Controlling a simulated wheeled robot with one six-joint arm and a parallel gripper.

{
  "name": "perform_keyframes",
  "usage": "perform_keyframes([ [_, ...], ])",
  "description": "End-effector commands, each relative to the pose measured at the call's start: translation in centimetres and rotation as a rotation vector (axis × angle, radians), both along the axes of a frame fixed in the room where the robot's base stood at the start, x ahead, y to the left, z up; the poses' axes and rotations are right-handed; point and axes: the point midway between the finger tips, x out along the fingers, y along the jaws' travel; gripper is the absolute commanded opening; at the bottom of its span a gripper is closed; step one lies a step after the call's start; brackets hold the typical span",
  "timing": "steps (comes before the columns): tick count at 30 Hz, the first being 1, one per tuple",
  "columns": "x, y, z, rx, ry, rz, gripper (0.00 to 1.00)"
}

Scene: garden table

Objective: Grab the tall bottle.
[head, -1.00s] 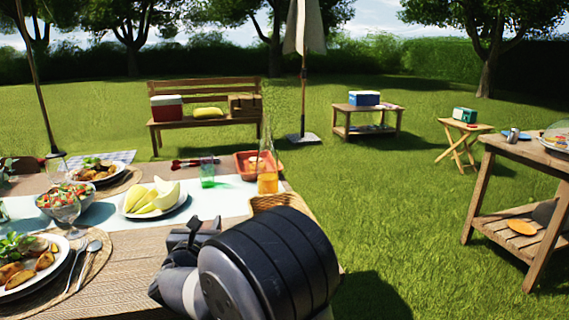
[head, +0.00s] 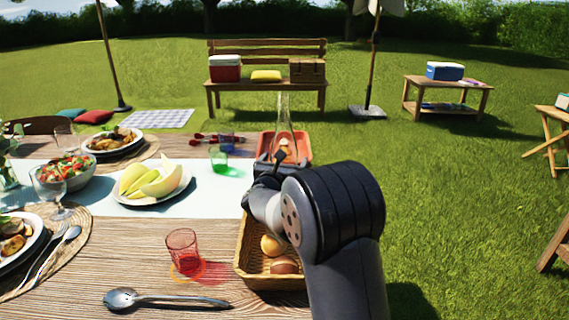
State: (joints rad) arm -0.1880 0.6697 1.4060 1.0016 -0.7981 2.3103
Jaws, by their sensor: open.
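The tall bottle (head: 283,112) is clear glass with a long narrow neck. It stands upright near the far right end of the table. Its lower part is hidden behind my gripper and arm. My gripper (head: 281,163) is open, at the height of the bottle's lower body and in front of it in the head view. I cannot tell whether the jaws are around the bottle or short of it.
An orange-red tray (head: 300,146) lies behind the bottle. A bread basket (head: 245,262) is below my arm. A green glass (head: 218,158) and a melon plate (head: 180,192) stand to the left. A red glass (head: 183,250) and a serving spoon (head: 165,300) are nearer.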

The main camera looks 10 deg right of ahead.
Motion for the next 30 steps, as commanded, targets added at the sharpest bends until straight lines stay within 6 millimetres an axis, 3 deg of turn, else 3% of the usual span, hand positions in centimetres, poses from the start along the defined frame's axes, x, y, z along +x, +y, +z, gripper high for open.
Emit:
perform_keyframes([
  [7,0.15,-0.08,0.01,0.0,0.0,0.0,0.96],
  [30,0.13,-0.06,0.0,0.0,0.0,0.0,0.33],
])
